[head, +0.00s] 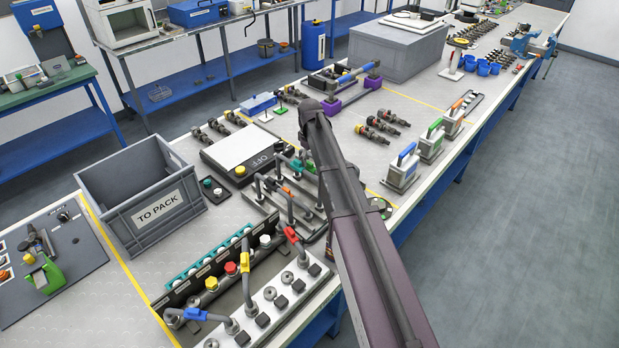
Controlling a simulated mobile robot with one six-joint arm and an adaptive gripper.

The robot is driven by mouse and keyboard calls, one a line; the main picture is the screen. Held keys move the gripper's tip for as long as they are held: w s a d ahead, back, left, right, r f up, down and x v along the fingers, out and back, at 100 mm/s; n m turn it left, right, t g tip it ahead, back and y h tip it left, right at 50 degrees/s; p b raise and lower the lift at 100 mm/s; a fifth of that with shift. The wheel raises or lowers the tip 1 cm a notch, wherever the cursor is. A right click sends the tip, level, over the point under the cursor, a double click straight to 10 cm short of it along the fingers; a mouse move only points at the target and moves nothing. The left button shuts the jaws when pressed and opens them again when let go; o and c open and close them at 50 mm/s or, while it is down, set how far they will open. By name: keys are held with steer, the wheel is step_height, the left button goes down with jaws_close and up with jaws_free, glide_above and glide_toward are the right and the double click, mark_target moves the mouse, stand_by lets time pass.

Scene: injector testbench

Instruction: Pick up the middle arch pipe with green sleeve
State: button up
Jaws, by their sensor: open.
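Several arch pipes stand on a grey rack at the middle of the bench. One with a green sleeve (296,166) stands at the back of this rack, partly hidden by my arm. One with an orange sleeve (287,191) is in front of it. Other arch pipes with a blue sleeve (195,314) and a red sleeve (292,236) stand on the nearer rack. My arm reaches across the bench from the lower right, over the right side of the middle rack. I cannot make out my gripper; it seems hidden behind the arm.
A grey crate marked TO PACK (145,205) is at the left. A scale (240,148) stands behind the middle rack, with purple holders (348,95) farther back. The floor at right is clear.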

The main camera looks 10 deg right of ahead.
mark_target(309, 163)
steer(key=shift+f, duration=0.1)
stand_by(0.3)
steer(key=f+b, duration=0.3)
steer(key=shift+w+a+f, duration=0.1)
steer(key=shift+w, duration=0.15)
steer(key=shift+f+b, duration=0.95)
steer(key=shift+b, duration=0.15)
jaws_close()
